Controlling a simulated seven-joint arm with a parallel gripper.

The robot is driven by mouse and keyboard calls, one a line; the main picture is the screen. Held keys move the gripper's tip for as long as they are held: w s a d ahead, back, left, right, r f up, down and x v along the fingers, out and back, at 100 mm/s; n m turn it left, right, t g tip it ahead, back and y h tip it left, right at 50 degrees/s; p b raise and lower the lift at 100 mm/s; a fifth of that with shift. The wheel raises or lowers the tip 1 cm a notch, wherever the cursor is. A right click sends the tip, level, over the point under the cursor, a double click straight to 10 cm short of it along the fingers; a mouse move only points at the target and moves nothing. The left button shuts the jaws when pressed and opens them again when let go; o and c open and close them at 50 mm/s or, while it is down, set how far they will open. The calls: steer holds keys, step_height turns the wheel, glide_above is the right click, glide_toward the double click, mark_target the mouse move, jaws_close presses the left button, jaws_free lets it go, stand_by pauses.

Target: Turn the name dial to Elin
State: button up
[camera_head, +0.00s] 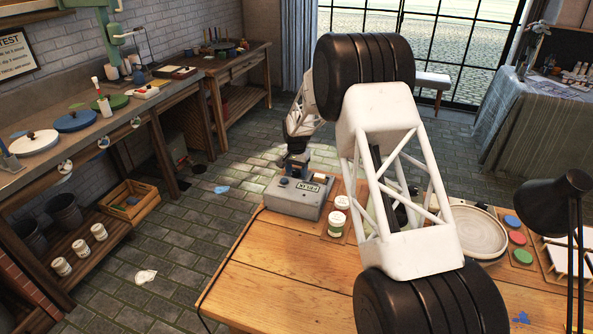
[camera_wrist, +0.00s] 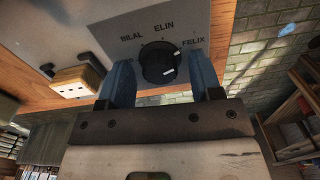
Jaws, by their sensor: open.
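The name dial is a round black knob (camera_wrist: 159,62) on a grey panel (camera_wrist: 205,15). BILAL, ELIN and FELIX are printed around it; another label at lower left is mostly hidden by a finger. White marks show on the knob's right side, toward FELIX rather than ELIN; its exact setting is hard to read. My gripper (camera_wrist: 160,68) is open, with one blue finger on each side of the knob; I cannot tell whether they touch it.
White-and-green jars (camera_head: 337,222) stand right of the box on the wooden table (camera_head: 265,275). A round plate (camera_head: 470,232), paint discs (camera_head: 517,238) and a black lamp (camera_head: 550,205) are farther right. The table's front left is clear.

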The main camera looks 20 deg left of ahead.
steer(key=c, duration=0.9)
steer(key=shift+n, duration=0.3)
steer(key=n, duration=0.4)
steer(key=shift+n, duration=2.6)
steer(key=o, duration=0.9)
